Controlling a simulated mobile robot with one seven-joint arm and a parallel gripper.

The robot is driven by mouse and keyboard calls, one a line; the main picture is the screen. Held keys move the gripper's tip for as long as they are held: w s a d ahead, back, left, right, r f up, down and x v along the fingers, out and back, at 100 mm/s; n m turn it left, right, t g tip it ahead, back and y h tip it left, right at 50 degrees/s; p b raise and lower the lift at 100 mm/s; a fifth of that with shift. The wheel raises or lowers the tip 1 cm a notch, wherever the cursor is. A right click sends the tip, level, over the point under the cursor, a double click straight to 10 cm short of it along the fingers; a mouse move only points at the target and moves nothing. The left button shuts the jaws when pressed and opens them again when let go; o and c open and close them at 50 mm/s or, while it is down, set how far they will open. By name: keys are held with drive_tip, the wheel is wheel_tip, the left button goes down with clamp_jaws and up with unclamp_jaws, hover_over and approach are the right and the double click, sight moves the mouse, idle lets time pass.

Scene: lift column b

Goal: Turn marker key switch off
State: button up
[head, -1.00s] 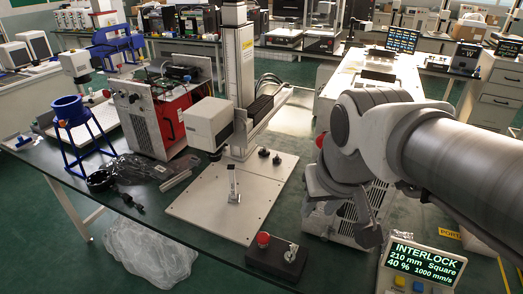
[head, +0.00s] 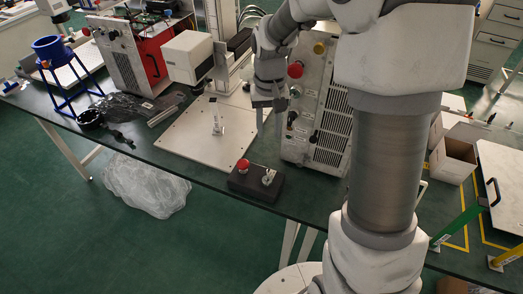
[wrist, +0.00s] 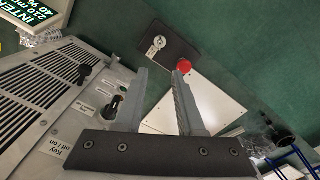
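The marker's control box (head: 322,125) stands on the dark bench, its grey front carrying a red button, a yellow knob and dark switches. In the wrist view this panel fills the left side, with a "Key off / on" label (wrist: 62,146) and a dark key switch (wrist: 115,104) in a pale plate. My gripper (wrist: 163,70) is open and empty. Its left finger is just right of the switch in that picture; I cannot tell whether they touch. In the head view my gripper (head: 271,118) hangs beside the panel's left edge. The switch's exact position is unclear.
A low black box (head: 256,183) with a red button and silver switch sits at the bench's front edge. A pale base plate (head: 195,150) bears a small stand. A red-sided unit (head: 150,55) and a blue stand (head: 62,75) are left.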

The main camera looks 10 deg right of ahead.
sight(267, 172)
wheel_tip(267, 172, down, 17)
drive_tip(key=shift+f+b, duration=0.1)
drive_tip(key=shift+b, duration=0.45)
clamp_jaws()
